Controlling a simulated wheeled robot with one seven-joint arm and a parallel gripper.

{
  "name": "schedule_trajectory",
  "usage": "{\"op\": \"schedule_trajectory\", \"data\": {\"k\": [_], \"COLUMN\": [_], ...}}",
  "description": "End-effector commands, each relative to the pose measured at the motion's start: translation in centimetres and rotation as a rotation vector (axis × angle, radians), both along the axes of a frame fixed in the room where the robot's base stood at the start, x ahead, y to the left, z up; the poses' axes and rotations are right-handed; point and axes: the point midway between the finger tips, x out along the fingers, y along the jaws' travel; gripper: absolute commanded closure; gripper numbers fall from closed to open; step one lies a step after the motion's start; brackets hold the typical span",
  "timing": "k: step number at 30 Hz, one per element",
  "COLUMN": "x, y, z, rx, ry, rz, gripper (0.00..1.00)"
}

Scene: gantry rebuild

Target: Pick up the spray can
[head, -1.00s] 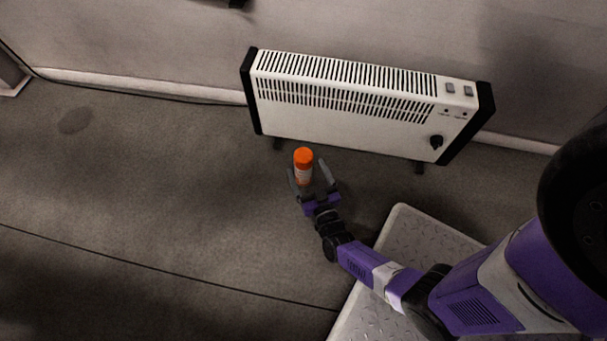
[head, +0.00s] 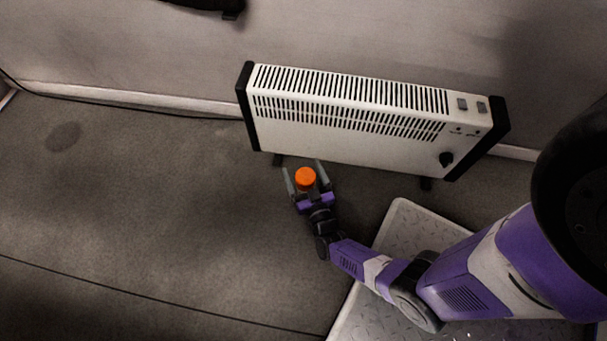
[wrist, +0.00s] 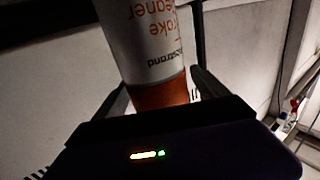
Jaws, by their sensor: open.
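The spray can (head: 305,178) stands in front of the heater, seen almost from above, with mainly its orange cap showing in the head view. In the wrist view its white body (wrist: 150,40) with "brake cleaner" lettering appears upside down above an orange band. My gripper (head: 303,167) is open, with one finger on each side of the can. In the wrist view the can is also between the fingers (wrist: 160,92). I cannot tell whether either finger touches it. The can's base is hidden in the head view.
A white panel heater (head: 350,120) with black ends stands close behind the can, along the wall. A grey textured plate (head: 400,230) lies at the lower right, beneath my arm. The dark floor (head: 150,200) to the left is open.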

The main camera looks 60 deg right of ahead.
Motion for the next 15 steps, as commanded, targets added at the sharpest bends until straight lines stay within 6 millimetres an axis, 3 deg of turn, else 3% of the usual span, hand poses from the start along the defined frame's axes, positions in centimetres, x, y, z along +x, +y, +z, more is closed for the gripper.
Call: {"op": "schedule_trajectory", "data": {"k": [6, 15], "x": [-0.03, -0.01], "y": [0.06, 0.05], "z": [-0.05, -0.03], "rx": [0.001, 0.001], "ry": [0.001, 0.001], "rz": [0.0, 0.0], "gripper": [0.16, 0.73]}}
